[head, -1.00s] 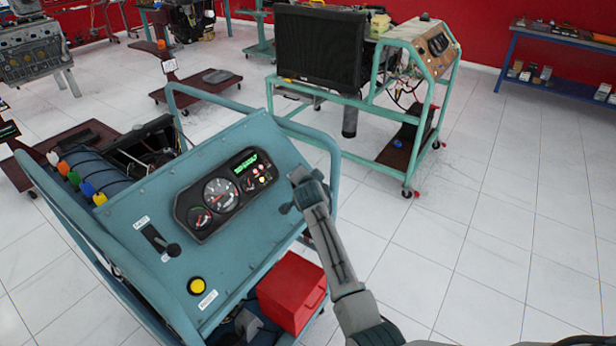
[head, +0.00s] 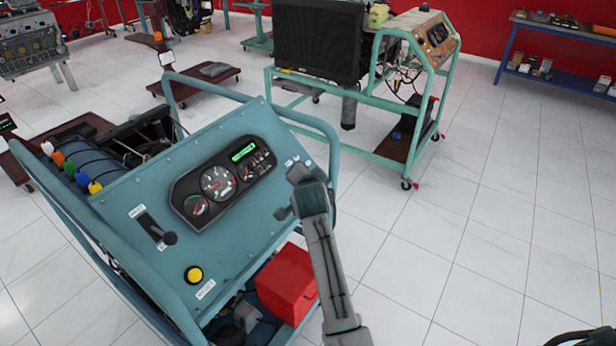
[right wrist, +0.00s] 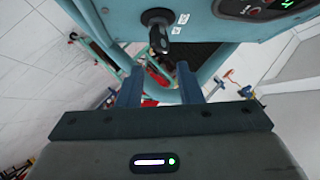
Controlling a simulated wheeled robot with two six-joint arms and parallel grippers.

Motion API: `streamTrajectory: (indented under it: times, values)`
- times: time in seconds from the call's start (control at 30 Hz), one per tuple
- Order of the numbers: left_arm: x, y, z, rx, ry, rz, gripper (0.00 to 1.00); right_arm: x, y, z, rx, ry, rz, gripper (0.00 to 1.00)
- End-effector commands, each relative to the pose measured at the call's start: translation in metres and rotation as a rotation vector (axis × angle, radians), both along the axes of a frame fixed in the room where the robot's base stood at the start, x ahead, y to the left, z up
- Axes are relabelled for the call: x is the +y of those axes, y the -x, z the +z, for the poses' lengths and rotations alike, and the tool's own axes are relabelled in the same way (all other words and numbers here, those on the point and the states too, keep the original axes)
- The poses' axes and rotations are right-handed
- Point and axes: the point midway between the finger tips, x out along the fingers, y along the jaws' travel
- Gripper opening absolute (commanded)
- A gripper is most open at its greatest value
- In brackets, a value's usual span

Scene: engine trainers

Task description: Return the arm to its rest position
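The arm in the head view is my right one. It reaches up from the bottom to the right edge of a blue-green control panel (head: 130,262). Its gripper (head: 284,212) is small and partly hidden there. In the right wrist view the two blue fingers of my right gripper (right wrist: 159,86) are apart with nothing between them. A black key switch with a hanging key (right wrist: 158,32) is on the panel just beyond the fingertips, apart from them. My left gripper is not in view.
The panel carries a gauge cluster (head: 222,182), a black lever (head: 156,230) and a yellow button (head: 194,273). A tubular frame rail (head: 310,122) and a red box (head: 287,284) are near my right arm.

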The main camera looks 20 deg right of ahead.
Motion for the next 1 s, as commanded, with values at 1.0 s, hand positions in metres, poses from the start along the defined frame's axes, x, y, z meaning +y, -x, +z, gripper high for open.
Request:
streamTrajectory:
  times: [1.0]
  values:
    - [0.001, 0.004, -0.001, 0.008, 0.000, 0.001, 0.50, -0.058, 0.241, -0.133, 0.562, 0.348, 0.351, 0.33]
